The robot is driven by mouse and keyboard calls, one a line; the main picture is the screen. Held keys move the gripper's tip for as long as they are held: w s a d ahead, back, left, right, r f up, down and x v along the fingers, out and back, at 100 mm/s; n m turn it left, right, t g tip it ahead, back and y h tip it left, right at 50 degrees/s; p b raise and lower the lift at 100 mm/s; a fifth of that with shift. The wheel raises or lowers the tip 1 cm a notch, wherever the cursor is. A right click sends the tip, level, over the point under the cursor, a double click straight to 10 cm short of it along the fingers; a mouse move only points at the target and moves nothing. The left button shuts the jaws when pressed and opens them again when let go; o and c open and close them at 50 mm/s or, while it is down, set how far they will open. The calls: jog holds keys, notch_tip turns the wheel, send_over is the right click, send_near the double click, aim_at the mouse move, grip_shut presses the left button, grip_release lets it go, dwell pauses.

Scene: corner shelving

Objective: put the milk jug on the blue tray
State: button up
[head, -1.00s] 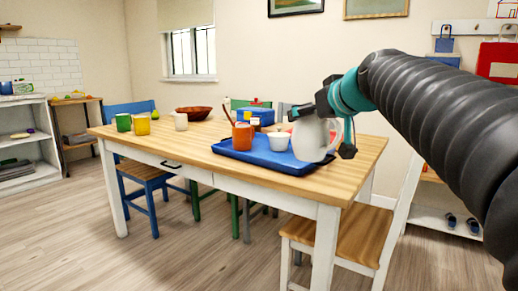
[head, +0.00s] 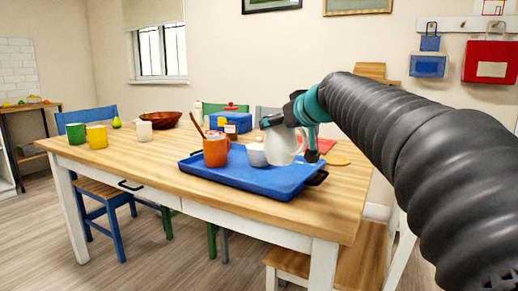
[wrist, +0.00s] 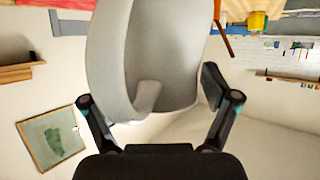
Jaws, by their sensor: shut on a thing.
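The pale grey-white milk jug (head: 285,146) is in my gripper (head: 304,128), above the right half of the blue tray (head: 246,180) in the head view. I cannot tell whether its base touches the tray. In the wrist view the jug (wrist: 180,55) fills the middle, with its handle toward the camera. My gripper's fingers (wrist: 150,105) are on both sides of it, shut on it. The tray lies on the wooden table. An orange mug (head: 216,152) with a brown stick stands on its left part. A small white bowl (head: 257,156) stands close beside the jug.
The wooden table (head: 130,165) also holds a green cup (head: 75,133), a yellow cup (head: 96,136), a white cup (head: 144,131), a brown bowl (head: 161,119) and a blue box (head: 231,122). The table's front left is clear.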

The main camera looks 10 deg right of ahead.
aim_at(296, 141)
jog(key=w+d+f+b, duration=0.1)
jog(key=w+f, duration=0.4)
jog(key=f, duration=0.2)
dwell(0.3)
jog(key=shift+w+f+b, duration=0.1)
jog(key=shift+f+b, duration=0.15)
jog(key=shift+b, duration=0.1)
jog(key=o, duration=1.6)
jog(key=shift+r, duration=0.1)
jog(key=v, duration=1.2)
jog(key=shift+r, duration=0.1)
